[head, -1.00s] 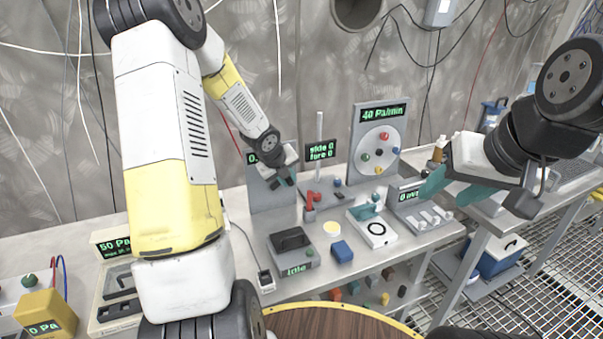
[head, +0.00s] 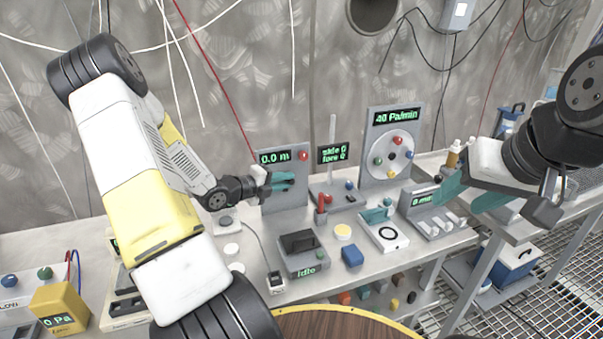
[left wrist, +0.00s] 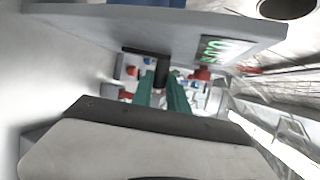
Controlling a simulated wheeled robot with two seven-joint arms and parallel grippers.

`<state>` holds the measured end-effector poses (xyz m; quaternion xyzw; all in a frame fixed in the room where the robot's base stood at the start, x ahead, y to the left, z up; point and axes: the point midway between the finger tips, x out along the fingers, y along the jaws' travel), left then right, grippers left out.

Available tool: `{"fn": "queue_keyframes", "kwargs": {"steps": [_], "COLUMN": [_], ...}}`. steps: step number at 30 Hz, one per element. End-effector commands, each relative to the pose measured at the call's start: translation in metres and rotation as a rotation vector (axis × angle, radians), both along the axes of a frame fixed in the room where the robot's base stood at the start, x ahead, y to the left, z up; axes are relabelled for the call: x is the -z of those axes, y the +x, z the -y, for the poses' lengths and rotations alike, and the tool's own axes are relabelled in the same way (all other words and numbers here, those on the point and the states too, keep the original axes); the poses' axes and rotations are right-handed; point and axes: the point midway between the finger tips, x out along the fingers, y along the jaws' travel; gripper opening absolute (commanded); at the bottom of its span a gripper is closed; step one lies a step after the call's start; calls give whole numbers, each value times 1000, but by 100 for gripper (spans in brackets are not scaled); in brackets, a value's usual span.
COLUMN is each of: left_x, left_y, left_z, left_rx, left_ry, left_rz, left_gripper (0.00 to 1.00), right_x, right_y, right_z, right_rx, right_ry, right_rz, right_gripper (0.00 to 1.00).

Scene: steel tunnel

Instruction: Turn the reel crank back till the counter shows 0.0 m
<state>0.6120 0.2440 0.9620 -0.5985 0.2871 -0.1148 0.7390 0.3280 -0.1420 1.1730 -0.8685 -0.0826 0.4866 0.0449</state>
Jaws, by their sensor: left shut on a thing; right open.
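The reel unit's grey upright panel (head: 284,200) stands at mid-bench, with a green counter (head: 273,157) reading 0.0 m and a red knob (head: 303,155) beside it. My left gripper (head: 284,182) is in front of this panel, its teal fingers pointing right. In the left wrist view its fingers (left wrist: 163,92) are shut on a dark cylindrical crank handle (left wrist: 161,74) next to the panel (left wrist: 150,22). The gripper hides the crank in the head view. My right gripper (head: 468,195) is open and empty, at the right above the bench.
A small stand (head: 334,192) with a green display is right of the reel panel. A panel reading 40 Pa/min (head: 391,165) stands further right.

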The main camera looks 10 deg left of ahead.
Motion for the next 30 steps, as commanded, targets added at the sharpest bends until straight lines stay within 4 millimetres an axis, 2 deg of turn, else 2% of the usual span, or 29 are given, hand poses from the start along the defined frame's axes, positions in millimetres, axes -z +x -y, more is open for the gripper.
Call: {"fn": "queue_keyframes", "kwargs": {"steps": [9,24,25,27,30], "left_x": [3,3,3,3,3], "left_y": [-4,-4,-4,-4,-4], "left_z": [-4,-5,-5,-5,-5], "left_rx": [1,2,2,1,1], "left_ry": [-85,-94,-94,-94,-94], "left_rz": [55,62,62,62,62], "left_gripper": [0,0,25,39,41], "right_x": [0,0,0,0,0], "right_y": [0,0,0,0,0], "right_z": [0,0,0,0,0], "right_rx": [0,0,0,0,0], "right_ry": [0,0,0,0,0], "right_rz": [0,0,0,0,0], "right_gripper": [50,50,50,50,50]}}
